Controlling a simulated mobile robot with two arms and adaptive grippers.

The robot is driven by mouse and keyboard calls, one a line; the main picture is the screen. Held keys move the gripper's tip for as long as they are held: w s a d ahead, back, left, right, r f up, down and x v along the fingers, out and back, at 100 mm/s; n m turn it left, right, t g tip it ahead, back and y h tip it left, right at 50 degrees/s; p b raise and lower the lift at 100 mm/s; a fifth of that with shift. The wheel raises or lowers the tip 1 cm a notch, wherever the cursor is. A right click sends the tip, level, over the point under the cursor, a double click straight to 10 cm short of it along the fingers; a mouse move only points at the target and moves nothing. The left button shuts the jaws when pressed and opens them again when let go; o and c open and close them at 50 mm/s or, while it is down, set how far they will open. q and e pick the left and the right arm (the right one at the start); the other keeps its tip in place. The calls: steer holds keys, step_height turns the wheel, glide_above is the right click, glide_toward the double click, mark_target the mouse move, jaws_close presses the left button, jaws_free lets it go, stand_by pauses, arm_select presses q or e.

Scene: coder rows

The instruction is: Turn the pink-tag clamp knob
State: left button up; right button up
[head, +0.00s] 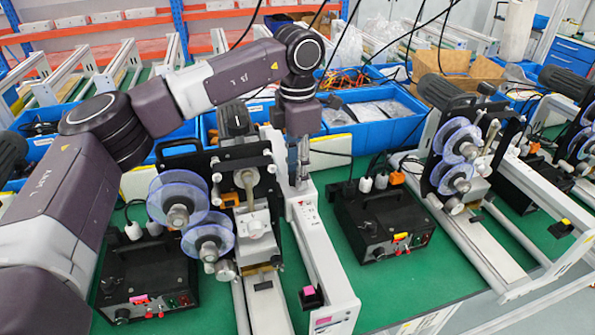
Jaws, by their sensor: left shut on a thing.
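The left coder machine (255,225) carries pink tags: one on its black control box (150,275) and one at the front end of its white rail (320,255). My left gripper (299,182) points straight down at the back end of this rail, right of the clear blue reels (178,200). Its fingers are close together, shut on the clamp knob, which they hide almost wholly. How far the knob is turned cannot be seen. My right gripper is not in view.
A second coder (458,160) with blue reels stands to the right, with a black control box (385,225) between the two. Blue bins (375,118) and a cardboard box (458,72) lie behind. Black cables hang behind my arm.

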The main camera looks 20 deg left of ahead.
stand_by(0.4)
arm_select(q)
steer(key=o, duration=1.1)
steer(key=shift+o, duration=0.2)
step_height(320, 180, up, 12)
